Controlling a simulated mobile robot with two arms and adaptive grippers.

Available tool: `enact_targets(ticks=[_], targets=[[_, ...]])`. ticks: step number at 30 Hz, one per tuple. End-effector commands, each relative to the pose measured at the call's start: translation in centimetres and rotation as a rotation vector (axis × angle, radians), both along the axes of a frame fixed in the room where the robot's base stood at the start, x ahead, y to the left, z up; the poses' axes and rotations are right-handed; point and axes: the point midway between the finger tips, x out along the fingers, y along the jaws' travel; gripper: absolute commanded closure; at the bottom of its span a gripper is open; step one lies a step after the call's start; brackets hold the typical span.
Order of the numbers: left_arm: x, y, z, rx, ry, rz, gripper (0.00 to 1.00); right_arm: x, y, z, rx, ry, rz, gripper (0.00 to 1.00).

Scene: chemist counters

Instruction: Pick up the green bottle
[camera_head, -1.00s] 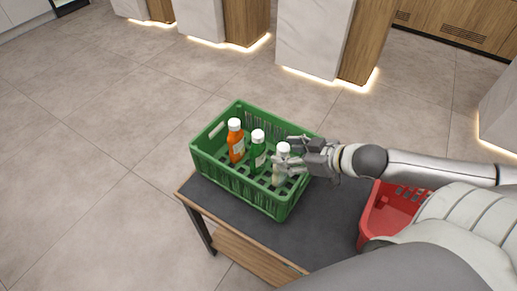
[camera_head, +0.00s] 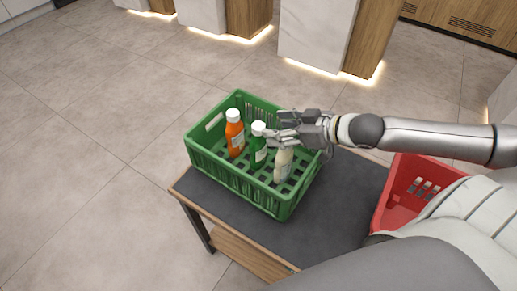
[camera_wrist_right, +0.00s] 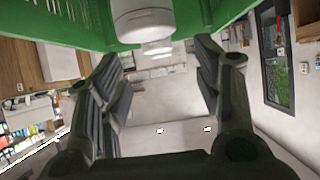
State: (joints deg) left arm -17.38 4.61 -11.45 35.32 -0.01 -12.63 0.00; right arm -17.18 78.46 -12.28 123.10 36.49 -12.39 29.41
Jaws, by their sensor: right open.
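The green bottle (camera_head: 258,155) with a white cap stands upright in the green crate (camera_head: 236,181), between an orange bottle and a pale bottle. My right gripper (camera_head: 270,137) is open, with its fingertips at the green bottle's upper part in the head view; I cannot tell if they touch it. In the right wrist view, the open fingers (camera_wrist_right: 155,65) frame a white cap (camera_wrist_right: 143,22) beyond them, cut off by the top edge. Whose cap it is there is unclear. My left gripper is out of view.
The orange bottle (camera_head: 234,136) stands left of the green one, and the pale bottle (camera_head: 283,166) stands to its right, close under my right gripper. The crate sits on a dark-topped table (camera_head: 340,215). A red basket (camera_head: 410,190) is at the right. Floor is clear at left.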

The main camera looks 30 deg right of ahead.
Motion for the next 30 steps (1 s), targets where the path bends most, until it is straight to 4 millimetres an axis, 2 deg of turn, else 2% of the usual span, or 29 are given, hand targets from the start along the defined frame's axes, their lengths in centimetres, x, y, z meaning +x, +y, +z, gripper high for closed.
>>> enact_targets(ticks=[12,23,30], targets=[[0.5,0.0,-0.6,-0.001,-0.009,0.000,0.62,1.8,0.9,-1.1,0.002,-0.002,-0.005,0.41],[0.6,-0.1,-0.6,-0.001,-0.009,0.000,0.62,2.6,1.4,-1.5,0.002,-0.001,-0.002,0.41],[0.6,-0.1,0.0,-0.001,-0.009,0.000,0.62,4.5,2.1,-2.7,0.003,-0.001,-0.002,0.41]])
